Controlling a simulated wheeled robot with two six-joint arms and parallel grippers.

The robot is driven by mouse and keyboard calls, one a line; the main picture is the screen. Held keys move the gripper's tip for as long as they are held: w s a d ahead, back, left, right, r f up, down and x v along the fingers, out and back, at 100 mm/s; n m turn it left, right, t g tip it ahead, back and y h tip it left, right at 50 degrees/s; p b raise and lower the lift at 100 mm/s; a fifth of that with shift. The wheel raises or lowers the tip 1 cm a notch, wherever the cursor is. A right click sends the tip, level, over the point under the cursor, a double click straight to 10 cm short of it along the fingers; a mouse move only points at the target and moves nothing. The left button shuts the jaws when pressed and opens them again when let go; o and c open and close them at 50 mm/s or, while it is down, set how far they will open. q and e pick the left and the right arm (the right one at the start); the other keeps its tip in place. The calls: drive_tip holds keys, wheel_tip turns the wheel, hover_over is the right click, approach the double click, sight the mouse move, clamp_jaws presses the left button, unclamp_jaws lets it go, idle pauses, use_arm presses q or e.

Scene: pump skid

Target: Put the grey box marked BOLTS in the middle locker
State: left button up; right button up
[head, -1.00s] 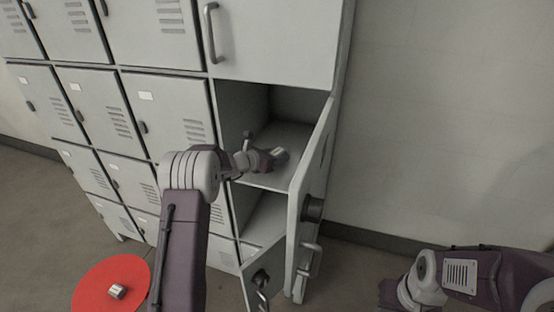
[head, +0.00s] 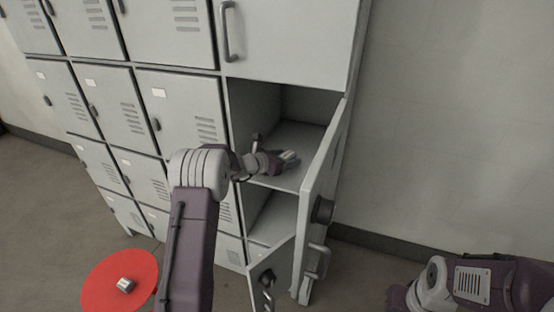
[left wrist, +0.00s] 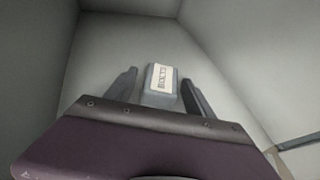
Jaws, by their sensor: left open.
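The grey box (left wrist: 161,80) with a white label sits on the floor of the open middle locker (head: 300,136). The label's print is too small to read. In the left wrist view the box is between the two fingers of my left gripper (left wrist: 158,78), with a gap on each side. In the head view my left gripper (head: 288,159) reaches into the middle locker and is open. There the box is hard to tell from the fingers. My right gripper is out of view.
The middle locker's door (head: 322,190) stands open on the right. A lower locker (head: 275,222) is also open, its door (head: 268,272) swung outward. The locker above (head: 285,45) is shut. A red round top (head: 100,292) at lower left holds a small pale object (head: 125,285).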

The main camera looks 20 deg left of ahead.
use_arm(q)
drive_tip(key=v, duration=1.1)
drive_tip(key=shift+s, duration=0.2)
